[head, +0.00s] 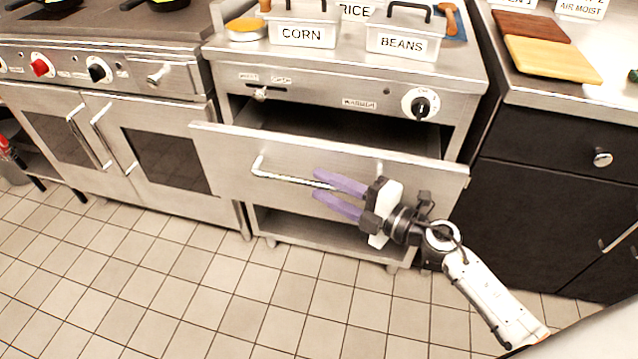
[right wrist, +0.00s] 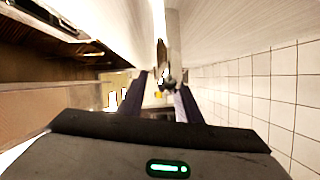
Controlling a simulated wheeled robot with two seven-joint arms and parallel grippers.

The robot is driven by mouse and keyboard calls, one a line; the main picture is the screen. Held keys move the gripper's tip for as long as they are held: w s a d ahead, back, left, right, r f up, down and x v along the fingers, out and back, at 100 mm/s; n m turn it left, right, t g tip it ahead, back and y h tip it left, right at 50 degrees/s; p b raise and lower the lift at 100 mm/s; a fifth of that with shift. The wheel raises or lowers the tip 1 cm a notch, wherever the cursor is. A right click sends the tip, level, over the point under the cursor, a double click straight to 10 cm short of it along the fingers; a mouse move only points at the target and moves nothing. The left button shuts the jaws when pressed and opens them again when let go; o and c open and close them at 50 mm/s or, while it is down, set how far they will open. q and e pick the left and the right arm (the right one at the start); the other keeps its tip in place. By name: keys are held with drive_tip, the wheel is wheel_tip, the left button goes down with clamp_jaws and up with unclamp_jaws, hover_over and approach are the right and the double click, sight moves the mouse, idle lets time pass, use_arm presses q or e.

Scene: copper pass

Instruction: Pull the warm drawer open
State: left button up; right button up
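The warm drawer (head: 225,160) stands pulled out of the steel warmer cabinet, its dark inside showing behind the front panel. A long bar handle (head: 285,178) runs across its front. My right gripper (head: 328,190) is at the handle, with its purple fingers spread apart, one above and one below the bar's right part. In the right wrist view the two fingers (right wrist: 160,95) also stand apart, and a bright bar-like shape shows between them. I cannot tell whether either finger touches the bar. My left gripper is not in view.
Bins marked CORN (head: 302,35) and BEANS (head: 402,43) stand on the cabinet top. An oven (head: 165,160) is at the left, and a dark counter (head: 560,180) with cutting boards (head: 553,58) at the right. The tiled floor (head: 200,290) in front is clear.

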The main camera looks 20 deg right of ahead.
drive_tip(key=shift+x, duration=1.1)
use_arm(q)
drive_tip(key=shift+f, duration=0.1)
use_arm(e)
drive_tip(key=shift+c, duration=0.3)
clamp_jaws()
